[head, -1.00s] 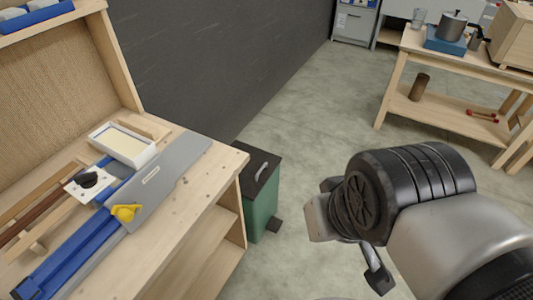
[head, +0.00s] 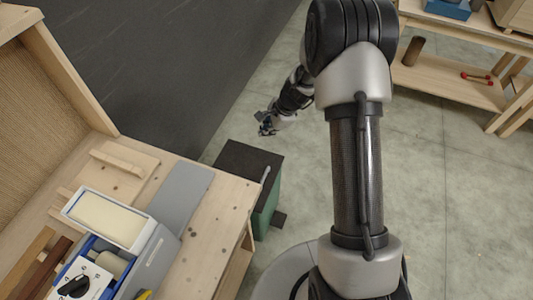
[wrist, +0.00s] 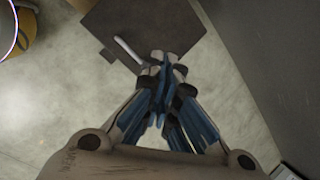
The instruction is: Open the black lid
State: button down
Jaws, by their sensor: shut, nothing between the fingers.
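The black lid (head: 240,160) lies flat and closed on a green bin (head: 266,208), which stands on the floor beside the workbench. A light grey handle (head: 265,174) runs along the lid's right edge. In the wrist view the dark lid (wrist: 170,22) is at the top, with the pale handle (wrist: 127,48) at its lower left side. My gripper (head: 265,125) is beyond the lid's far edge in the head view, apart from the handle. In the wrist view my gripper (wrist: 163,70) is shut and empty, its tips overlapping the lid's lower edge in the picture.
The wooden workbench (head: 215,215) stands close on the bin's left, carrying a white-rimmed box (head: 108,218) and other items. A dark wall (head: 200,70) rises behind the bin. A dark pedal (head: 279,219) sticks out at its base. Open floor (head: 430,200) lies to the right.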

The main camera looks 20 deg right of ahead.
notch_tip(320, 180, down, 11)
jog(key=d+m, duration=0.2)
jog(key=m, duration=0.2)
jog(key=m+p, duration=0.1)
jog(key=m, duration=0.2)
send_near(269, 182)
jog(key=shift+g, duration=0.4)
jog(key=b+x, duration=0.1)
jog(key=x, duration=0.1)
jog(key=b+x, duration=0.2)
jog(key=x, duration=0.1)
jog(key=shift+w+a+f+b, duration=0.2)
jog(key=shift+w+a+b, duration=0.1)
jog(key=shift+w, duration=0.05)
jog(key=shift+r+h, duration=0.15)
jog(key=shift+h, duration=0.15)
